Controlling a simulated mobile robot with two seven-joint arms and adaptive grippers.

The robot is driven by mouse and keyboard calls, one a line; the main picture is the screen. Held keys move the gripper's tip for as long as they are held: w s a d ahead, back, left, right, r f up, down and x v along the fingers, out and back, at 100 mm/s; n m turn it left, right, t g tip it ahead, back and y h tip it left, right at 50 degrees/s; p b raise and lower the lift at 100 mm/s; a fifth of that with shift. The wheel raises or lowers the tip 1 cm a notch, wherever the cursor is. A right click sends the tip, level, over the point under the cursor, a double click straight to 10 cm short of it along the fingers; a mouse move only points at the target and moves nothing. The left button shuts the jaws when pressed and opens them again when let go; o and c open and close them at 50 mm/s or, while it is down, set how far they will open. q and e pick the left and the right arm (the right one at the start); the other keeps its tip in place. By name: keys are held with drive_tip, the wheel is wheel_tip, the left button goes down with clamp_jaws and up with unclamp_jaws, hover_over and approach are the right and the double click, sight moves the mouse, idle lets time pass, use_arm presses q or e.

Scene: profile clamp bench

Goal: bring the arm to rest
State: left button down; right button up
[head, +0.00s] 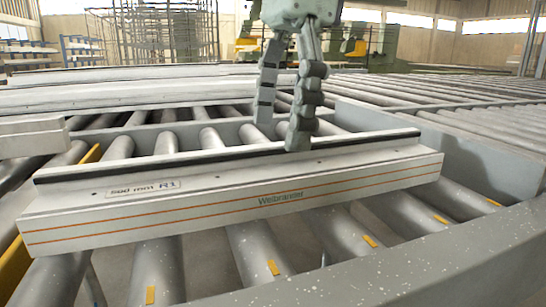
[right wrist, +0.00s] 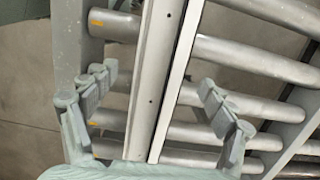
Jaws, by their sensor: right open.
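In the right wrist view the bar (right wrist: 150,85) runs between the two open fingers of my right gripper (right wrist: 157,77), with a gap on each side. Nothing is held. My left gripper is not in view.
Metal rollers (head: 160,262) carry the bar, and a grey speckled frame rail (head: 440,255) runs along the front. More pale profiles (head: 120,95) lie behind. A wide roller conveyor (head: 430,95) extends at the right, looking empty. Racks stand in the background.

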drive_tip(key=r, duration=0.5)
drive_tip(key=shift+w+d+r, duration=0.1)
drive_tip(key=shift+d+r, duration=0.2)
drive_tip(key=shift+d, duration=0.1)
